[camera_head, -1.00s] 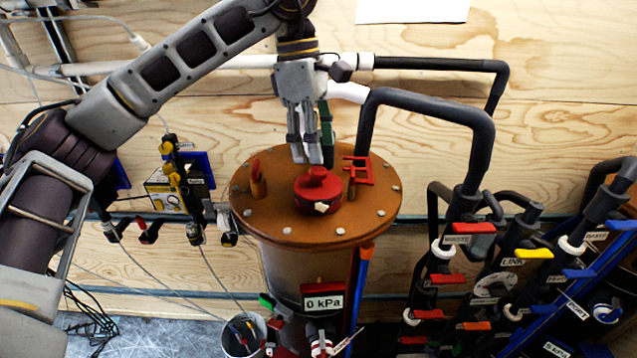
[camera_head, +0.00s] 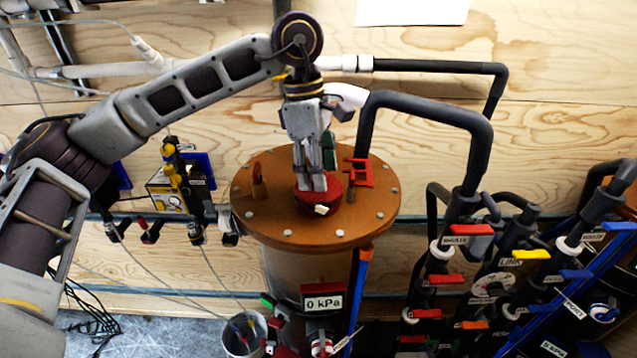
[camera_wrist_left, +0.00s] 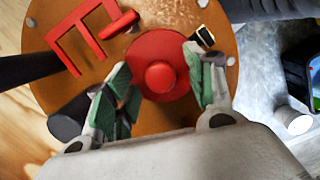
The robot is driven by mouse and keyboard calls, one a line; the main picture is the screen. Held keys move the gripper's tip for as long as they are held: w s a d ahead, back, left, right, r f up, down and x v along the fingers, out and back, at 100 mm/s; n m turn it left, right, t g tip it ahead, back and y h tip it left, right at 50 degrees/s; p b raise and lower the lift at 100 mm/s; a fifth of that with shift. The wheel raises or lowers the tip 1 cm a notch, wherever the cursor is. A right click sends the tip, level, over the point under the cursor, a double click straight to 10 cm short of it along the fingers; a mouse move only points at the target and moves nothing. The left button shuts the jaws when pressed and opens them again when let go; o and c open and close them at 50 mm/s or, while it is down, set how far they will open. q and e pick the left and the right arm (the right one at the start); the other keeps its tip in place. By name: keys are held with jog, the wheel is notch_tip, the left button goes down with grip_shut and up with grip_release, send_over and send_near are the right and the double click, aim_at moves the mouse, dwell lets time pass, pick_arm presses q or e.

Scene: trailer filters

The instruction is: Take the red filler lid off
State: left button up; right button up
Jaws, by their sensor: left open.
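The red filler lid (camera_head: 330,196) sits on the round orange-brown top plate (camera_head: 277,219) of the filter vessel. In the head view my left gripper (camera_head: 311,184) points down over the lid and covers much of it. In the left wrist view the lid (camera_wrist_left: 152,50) with its round centre knob lies between the two green-padded fingers of the left gripper (camera_wrist_left: 162,88). The gripper is open, with a finger on either side of the knob. I cannot tell whether the fingers touch the lid. My right gripper is not in view.
A red bracket (camera_head: 361,172) stands on the plate right of the lid, and an orange-brown fitting (camera_head: 258,183) stands to its left. A thick dark pipe (camera_head: 425,110) arches up behind on the right. Valves with coloured handles crowd the lower right.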

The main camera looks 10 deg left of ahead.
pick_arm(q)
jog(key=shift+f, duration=0.55)
jog(key=c, duration=1.1)
jog(key=shift+d+r, duration=0.1)
jog(key=shift+c, duration=0.2)
jog(key=shift+r+b, duration=0.5)
jog(key=shift+r, duration=4.45)
